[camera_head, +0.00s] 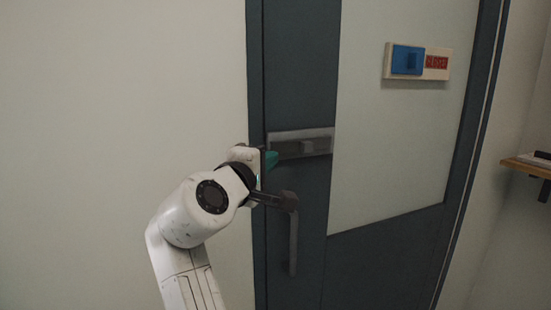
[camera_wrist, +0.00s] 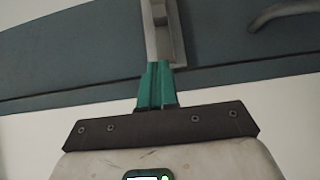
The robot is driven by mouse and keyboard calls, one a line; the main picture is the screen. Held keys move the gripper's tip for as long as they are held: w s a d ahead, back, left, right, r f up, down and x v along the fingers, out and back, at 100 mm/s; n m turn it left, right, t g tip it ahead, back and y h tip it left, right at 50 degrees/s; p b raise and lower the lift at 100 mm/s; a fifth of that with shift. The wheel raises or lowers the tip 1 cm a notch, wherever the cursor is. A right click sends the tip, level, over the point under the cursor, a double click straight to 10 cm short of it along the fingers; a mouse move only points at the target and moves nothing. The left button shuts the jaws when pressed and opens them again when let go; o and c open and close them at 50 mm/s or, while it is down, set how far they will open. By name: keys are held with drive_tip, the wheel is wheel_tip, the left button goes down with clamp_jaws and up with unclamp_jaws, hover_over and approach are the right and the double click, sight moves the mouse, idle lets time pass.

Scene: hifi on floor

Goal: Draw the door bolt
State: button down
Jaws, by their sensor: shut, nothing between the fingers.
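The door bolt (camera_head: 306,142) is a grey metal plate with a small raised knob, mounted sideways on the dark blue-grey door (camera_head: 350,262) near its left edge. In the wrist view the bolt (camera_wrist: 164,30) lies straight ahead of the fingertips. My gripper (camera_head: 271,160) has green fingers and is at the left end of the bolt plate. In the wrist view my gripper (camera_wrist: 158,68) has its fingers together, with nothing between them. The fingertips overlap the near end of the bolt in that picture; I cannot tell whether they touch it.
A dark lever handle (camera_head: 292,235) hangs below the bolt, close to my wrist; it also shows in the wrist view (camera_wrist: 285,12). A blue and red sign (camera_head: 416,62) is on the door's pale panel. A wooden shelf (camera_head: 527,166) juts out at the right.

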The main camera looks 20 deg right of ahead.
drive_tip(key=shift+v, duration=1.55)
drive_tip(key=s+d+f+m+g+y, duration=0.2)
drive_tip(key=s+d+f, duration=0.3)
drive_tip(key=f, duration=0.7)
drive_tip(key=s+d+f+m+g+y, duration=0.15)
drive_tip(key=s+d+f, duration=0.3)
drive_tip(key=f, duration=0.65)
drive_tip(key=s+d+f+m+g+y, duration=0.1)
drive_tip(key=s+d+f+g+y, duration=0.3)
drive_tip(key=f, duration=0.8)
drive_tip(key=s+a+f+m+g+y, duration=0.1)
drive_tip(key=s+f, duration=0.4)
drive_tip(key=s, duration=0.4)
drive_tip(key=s+a+f+m+g+y, duration=0.1)
drive_tip(key=s+f+m+g+y, duration=0.1)
drive_tip(key=s+f, duration=0.3)
drive_tip(key=s+a+f+m+g+y, duration=0.1)
drive_tip(key=s+f, duration=0.4)
drive_tip(key=s, duration=0.9)
drive_tip(key=shift+a+m+y, duration=0.2)
drive_tip(key=shift+m+y, duration=0.25)
drive_tip(key=shift+y, duration=0.1)
